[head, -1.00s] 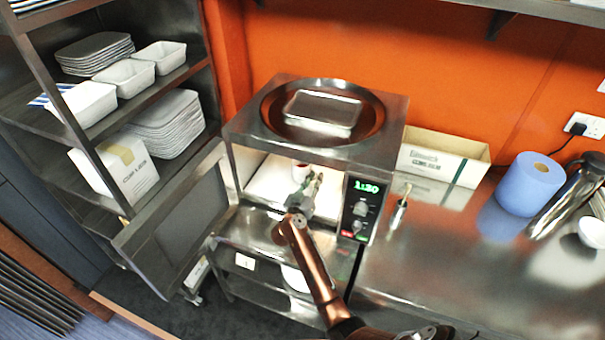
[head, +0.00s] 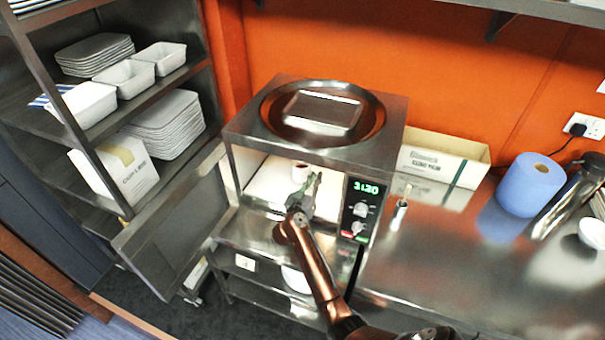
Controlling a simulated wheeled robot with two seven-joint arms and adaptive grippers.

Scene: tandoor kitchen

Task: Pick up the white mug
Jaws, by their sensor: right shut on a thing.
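The white mug (head: 299,172) stands inside the open microwave (head: 372,160), partly hidden behind my right gripper. My right gripper (head: 309,184) reaches in through the microwave's front opening and is shut on the mug at its near side. The fingers are small and partly hide the contact. The mug looks upright, with its dark inside showing at the top. My left gripper is not in view.
The microwave door (head: 180,225) hangs open to the left. A metal tray (head: 322,110) lies on top of the microwave. A cardboard box (head: 440,160), a blue paper roll (head: 530,185) and a small metal container (head: 399,213) stand on the counter to the right.

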